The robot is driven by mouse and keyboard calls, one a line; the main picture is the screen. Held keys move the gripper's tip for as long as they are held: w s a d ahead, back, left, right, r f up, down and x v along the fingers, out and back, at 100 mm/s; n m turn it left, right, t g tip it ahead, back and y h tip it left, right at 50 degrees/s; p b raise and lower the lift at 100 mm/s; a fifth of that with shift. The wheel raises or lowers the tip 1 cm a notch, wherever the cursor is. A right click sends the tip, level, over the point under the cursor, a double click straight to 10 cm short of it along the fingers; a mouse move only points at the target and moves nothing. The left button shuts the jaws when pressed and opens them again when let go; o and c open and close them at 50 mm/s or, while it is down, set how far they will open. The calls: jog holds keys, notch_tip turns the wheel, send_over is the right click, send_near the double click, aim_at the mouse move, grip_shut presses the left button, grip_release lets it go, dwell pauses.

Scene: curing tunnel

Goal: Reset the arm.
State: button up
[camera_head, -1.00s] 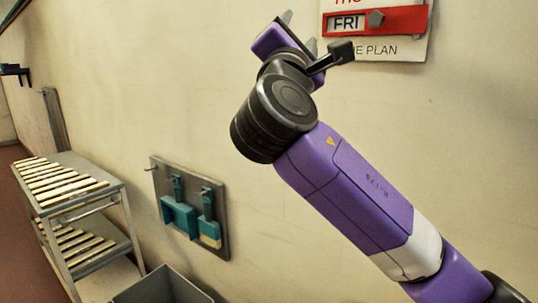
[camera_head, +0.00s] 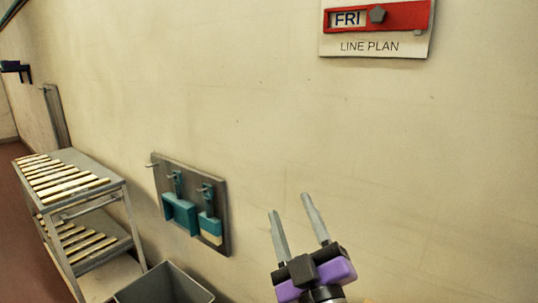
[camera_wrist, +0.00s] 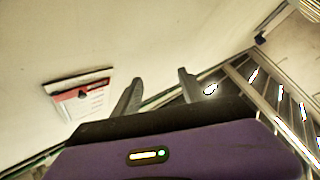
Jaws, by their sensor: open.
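My gripper (camera_head: 296,222) is at the lower middle of the head view, pointing up, with its two grey fingers apart and nothing between them. It also shows in the wrist view (camera_wrist: 158,88), where the fingers are spread. In the head view it is low, well below the line plan board (camera_head: 374,46) and to the right of the tool board (camera_head: 222,240). Most of my arm is out of the head view.
A slatted two-level cart (camera_head: 125,190) stands at the left. A grey bin (camera_head: 165,285) is at the bottom, below the tool board with its teal tools (camera_head: 180,213). The plain wall (camera_head: 350,140) between the boards is clear.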

jog(key=s+d+f+m+g+h, duration=0.1)
jog(key=s+d+f, duration=0.4)
jog(key=s, duration=0.8)
jog(key=s+d+f+m+g+h, duration=0.2)
jog(key=s+d+f+m, duration=0.3)
jog(key=s+f, duration=0.7)
jog(key=s+d+f+m+g+h, duration=0.2)
jog(key=s+d+f+m+g, duration=0.2)
jog(key=s, duration=1.1)
notch_tip(320, 180, down, 5)
jog(key=shift+s+d+r+m, duration=0.2)
jog(key=shift+s+d+m, duration=0.1)
jog(key=shift+d, duration=0.65)
jog(key=shift+c, duration=0.4)
